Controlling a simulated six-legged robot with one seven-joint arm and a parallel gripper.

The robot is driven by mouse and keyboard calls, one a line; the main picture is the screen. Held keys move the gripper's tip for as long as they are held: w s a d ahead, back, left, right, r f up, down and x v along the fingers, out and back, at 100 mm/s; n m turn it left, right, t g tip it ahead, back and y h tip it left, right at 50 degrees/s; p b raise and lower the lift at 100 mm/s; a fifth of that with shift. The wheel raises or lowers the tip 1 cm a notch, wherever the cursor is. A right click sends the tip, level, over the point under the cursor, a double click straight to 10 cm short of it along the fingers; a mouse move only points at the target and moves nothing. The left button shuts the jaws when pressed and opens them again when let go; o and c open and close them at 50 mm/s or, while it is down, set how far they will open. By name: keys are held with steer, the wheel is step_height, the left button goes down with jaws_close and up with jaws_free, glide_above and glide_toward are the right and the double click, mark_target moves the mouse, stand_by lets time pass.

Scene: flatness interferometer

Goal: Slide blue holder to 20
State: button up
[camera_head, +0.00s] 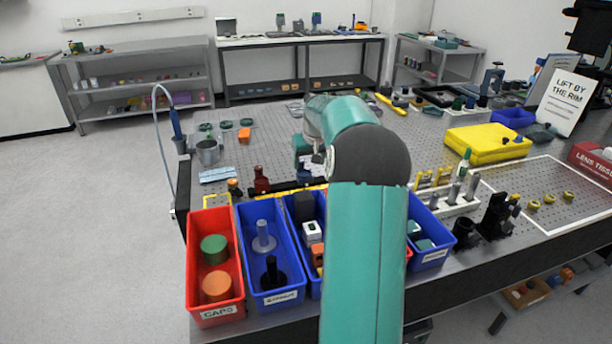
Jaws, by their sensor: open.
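A low black rail with a yellow strip (277,195) runs behind the bins at the near left of the table. A dark red holder (261,181) stands on it, with a small orange-topped piece (234,187) to its left. A small blue piece (304,175), likely the blue holder, shows at the rail just under my gripper (308,168). My gripper points down there, open, and is small and partly hidden by my own arm. I cannot tell whether its fingers are around the blue piece or above it. Scale numbers are unreadable, and the rail's right part is hidden behind my arm.
A red bin (214,311) and blue bins (284,297) line the near edge. A metal cup (208,152), an orange block (244,135) and a light-blue packet (217,175) lie behind the rail. A yellow case (487,143) and white post rack (452,205) stand right.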

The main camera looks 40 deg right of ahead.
mark_target(306, 177)
steer(key=x, duration=0.8)
steer(key=shift+w+f, duration=0.1)
steer(key=shift+w, duration=0.05)
steer(key=shift+c, duration=0.4)
steer(key=c, duration=1.3)
steer(key=shift+s+d, duration=0.45)
steer(key=shift+d, duration=0.4)
steer(key=shift+s+d, duration=0.45)
steer(key=shift+d, duration=0.4)
steer(key=o, duration=1.4)
